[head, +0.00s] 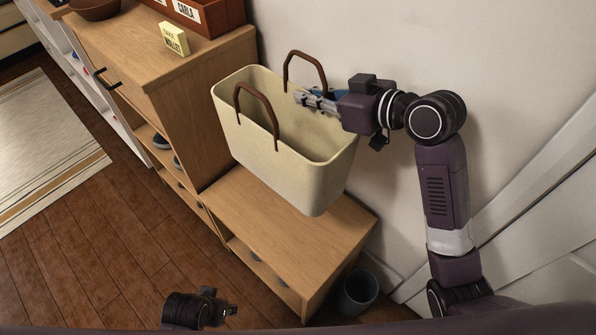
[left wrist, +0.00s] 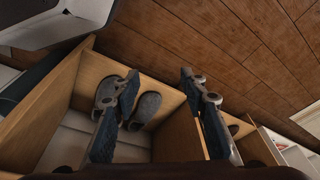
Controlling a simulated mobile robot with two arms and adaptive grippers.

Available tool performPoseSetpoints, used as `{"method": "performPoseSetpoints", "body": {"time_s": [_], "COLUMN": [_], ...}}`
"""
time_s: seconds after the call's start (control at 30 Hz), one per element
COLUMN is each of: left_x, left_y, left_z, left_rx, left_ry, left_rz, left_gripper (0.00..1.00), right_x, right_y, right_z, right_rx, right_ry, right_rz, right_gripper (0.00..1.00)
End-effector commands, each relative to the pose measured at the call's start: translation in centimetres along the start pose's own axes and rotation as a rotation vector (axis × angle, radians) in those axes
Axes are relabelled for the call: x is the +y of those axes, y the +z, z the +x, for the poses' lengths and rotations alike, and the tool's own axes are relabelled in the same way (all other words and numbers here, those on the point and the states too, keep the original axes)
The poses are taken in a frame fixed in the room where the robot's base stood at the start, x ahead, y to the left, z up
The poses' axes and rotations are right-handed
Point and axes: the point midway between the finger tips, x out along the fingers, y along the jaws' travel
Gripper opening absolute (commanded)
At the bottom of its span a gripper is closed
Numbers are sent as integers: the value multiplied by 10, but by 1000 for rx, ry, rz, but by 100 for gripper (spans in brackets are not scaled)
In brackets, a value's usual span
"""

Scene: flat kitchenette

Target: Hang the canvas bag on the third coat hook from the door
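The canvas bag (head: 285,160) is cream with two brown loop handles, upright and slightly tilted above the wooden bench beside the wall. Whether its base touches the bench I cannot tell. My right gripper (head: 300,98) reaches in from the right at the bag's far rim, beside the foot of the far handle (head: 305,58). Its fingers overlap that handle and rim, so their grip is unclear. My left gripper (head: 228,309) is low at the bottom of the head view, away from the bag. In the left wrist view its fingers (left wrist: 160,78) are apart and empty. No coat hooks show.
The bench (head: 235,205) has shoe cubbies; grey slippers (left wrist: 145,108) lie in one. A dark bin (head: 357,292) stands on the floor. The wall above is bare.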

Motion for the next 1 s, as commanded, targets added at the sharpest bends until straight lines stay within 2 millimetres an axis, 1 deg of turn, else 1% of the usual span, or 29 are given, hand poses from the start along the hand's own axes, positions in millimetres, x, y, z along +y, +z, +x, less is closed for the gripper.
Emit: {"method": "performPoseSetpoints", "body": {"time_s": [0.03,0.1,0.3,0.5,0.6,0.7,0.87,0.93,1.0], "left_x": [-1,-1,-3,-5,-6,-6,-6,-6,-6], "left_y": [-5,-11,-23,-28,-28,-28,-28,-27,-27], "left_z": [-6,-19,-56,-94,-110,-119,-126,-131,-135], "left_rx": [10,18,38,56,62,65,68,70,73], "left_ry": [-1,-2,-6,-9,-11,-11,-12,-12,-13], "left_rz": [-1,-2,-5,-8,-9,-9,-10,-10,-10], "left_gripper": [40,40,40,40,40,40,40,40,40], "right_x": [0,0,2,3,4,4,4,4,5], "right_y": [14,28,65,99,112,117,123,128,139], "right_z": [6,11,27,41,46,49,51,53,57], "right_rx": [-1,0,0,2,1,3,3,2,-1], "right_ry": [-2,-1,-1,0,0,1,0,0,-1], "right_rz": [6,6,6,5,5,2,1,2,5], "right_gripper": [0,0,0,0,0,0,0,0,0]}}
